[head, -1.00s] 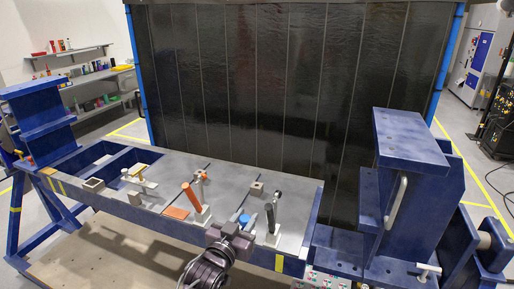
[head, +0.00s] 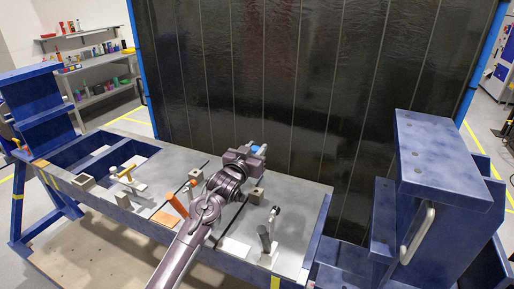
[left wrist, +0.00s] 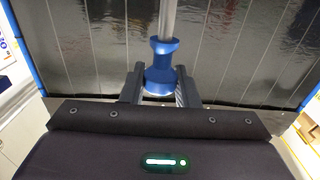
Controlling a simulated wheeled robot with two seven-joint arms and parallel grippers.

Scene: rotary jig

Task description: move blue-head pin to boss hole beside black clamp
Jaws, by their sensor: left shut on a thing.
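My left gripper (head: 248,155) is shut on the blue-head pin (head: 257,149) above the back part of the fixture plate. In the left wrist view the blue head (left wrist: 161,65) sits between the two fingers, and its grey shank (left wrist: 168,18) runs out past the top of the picture. The black clamp (head: 265,238), with a dark handle and a black tip, stands on the plate at the front right. A small grey-brown boss block (head: 256,196) stands behind it, to the right of my forearm. Its hole is not clear at this size. My right gripper is not in view.
An orange-handled clamp (head: 176,204) and an orange pad (head: 164,219) lie left of my arm. A yellow-handled clamp (head: 124,173) and other blocks (head: 86,183) are further left. A tall blue bracket (head: 440,165) stands at right. The plate's back right (head: 300,195) is clear.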

